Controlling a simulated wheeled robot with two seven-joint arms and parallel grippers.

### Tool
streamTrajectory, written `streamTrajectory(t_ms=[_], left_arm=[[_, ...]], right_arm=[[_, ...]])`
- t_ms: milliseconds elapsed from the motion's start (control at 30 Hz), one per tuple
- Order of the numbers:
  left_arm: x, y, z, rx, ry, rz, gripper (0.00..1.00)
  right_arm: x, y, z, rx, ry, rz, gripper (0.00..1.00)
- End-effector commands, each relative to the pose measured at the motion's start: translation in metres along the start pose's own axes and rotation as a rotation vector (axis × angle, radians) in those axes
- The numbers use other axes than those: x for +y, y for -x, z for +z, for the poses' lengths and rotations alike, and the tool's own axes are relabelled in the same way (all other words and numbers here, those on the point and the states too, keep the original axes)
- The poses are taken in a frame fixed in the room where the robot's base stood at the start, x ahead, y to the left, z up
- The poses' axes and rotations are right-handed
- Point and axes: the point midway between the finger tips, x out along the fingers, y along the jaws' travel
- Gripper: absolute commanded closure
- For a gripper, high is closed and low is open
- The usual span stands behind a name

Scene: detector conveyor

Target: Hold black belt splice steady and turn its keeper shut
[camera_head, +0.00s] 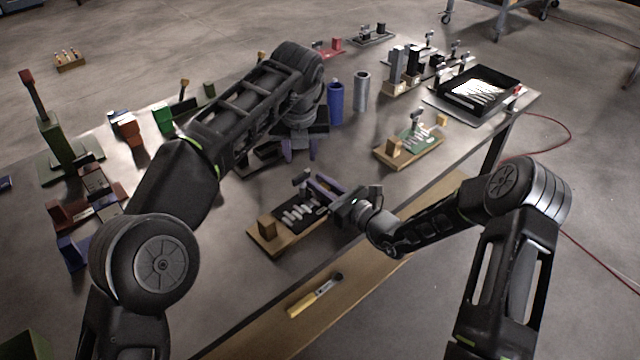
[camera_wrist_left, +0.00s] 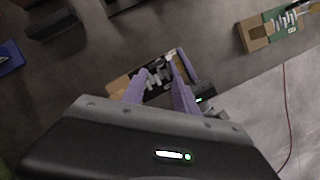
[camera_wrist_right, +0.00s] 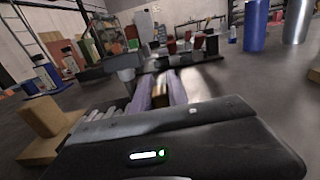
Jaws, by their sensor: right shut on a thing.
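The black belt splice (camera_head: 302,212), with several pale metal clips across it, lies on a wooden base (camera_head: 272,243) near the table's front edge. A wooden block stands at its left end. A small grey post-like part (camera_head: 301,175) rises behind it; I take it for the keeper. My right gripper (camera_head: 314,184) is at the splice's right end, its fingers closed on a tan block (camera_wrist_right: 160,89) between them. My left gripper (camera_head: 300,157) hangs above and behind the splice, fingers down and apart, with nothing visible between them. The left wrist view also shows the splice (camera_wrist_left: 158,83), partly covered by fingers.
A similar green splice (camera_head: 418,137) on a wooden base stands to the right. Blue (camera_head: 335,103) and grey (camera_head: 361,90) cylinders stand behind. A black tray (camera_head: 474,90) sits far right. A yellow-handled tool (camera_head: 315,296) lies on the front ledge.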

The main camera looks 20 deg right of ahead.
Motion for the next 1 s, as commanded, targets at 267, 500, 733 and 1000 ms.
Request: streamTrajectory(t_ms=[267, 500, 733, 1000], left_arm=[[0.021, -0.01, 0.021, -0.082, 0.006, 0.016, 0.68], [0.084, -0.032, 0.077, -0.356, -0.039, 0.033, 0.68], [0.127, -0.043, 0.099, -0.649, -0.235, -0.066, 0.68], [0.116, -0.046, 0.021, -0.784, -0.518, -0.379, 0.68]], right_arm=[[0.0, 0.0, 0.0, 0.0, 0.0, 0.0, 1.0], [0.0, 0.0, 0.0, 0.0, 0.0, 0.0, 1.0], [0.0, 0.0, 0.0, 0.001, 0.0, 0.0, 1.0], [0.0, 0.0, 0.0, 0.001, 0.0, 0.0, 1.0]])
